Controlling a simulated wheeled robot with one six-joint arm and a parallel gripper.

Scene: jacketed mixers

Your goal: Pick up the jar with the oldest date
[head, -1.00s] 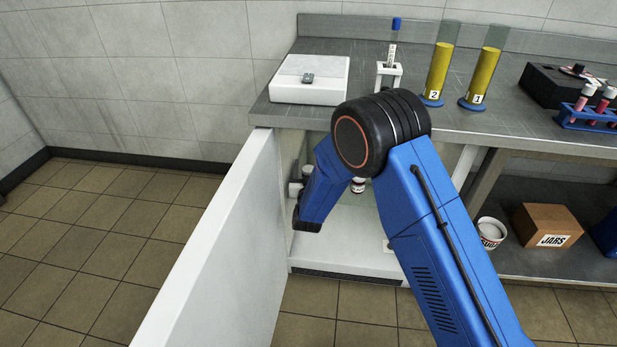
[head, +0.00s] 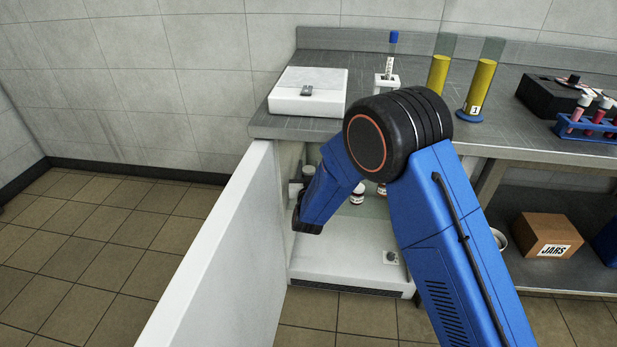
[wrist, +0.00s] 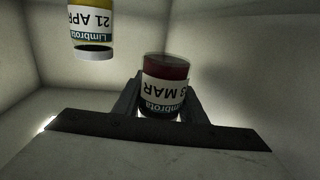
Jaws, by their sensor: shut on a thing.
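In the wrist view my gripper (wrist: 158,108) is shut on a jar (wrist: 165,82) with dark red contents and a Limbrota label. The label is upside down in the picture and reads MAR; the day number is cut off and hard to read. Another jar (wrist: 92,28), with yellowish contents and a label reading 21 APR, is at the upper left, apart from the gripper. In the head view several jars, one with a white label (head: 357,194) and another (head: 381,190), show inside the cabinet beyond my arm. My gripper is hidden there.
The white cabinet door (head: 215,250) stands open at the left of the cabinet floor (head: 345,255). On the bench are a white scale (head: 310,92) and yellow cylinders (head: 478,85). A JARS box (head: 546,236) sits on the shelf at right. The floor at left is clear.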

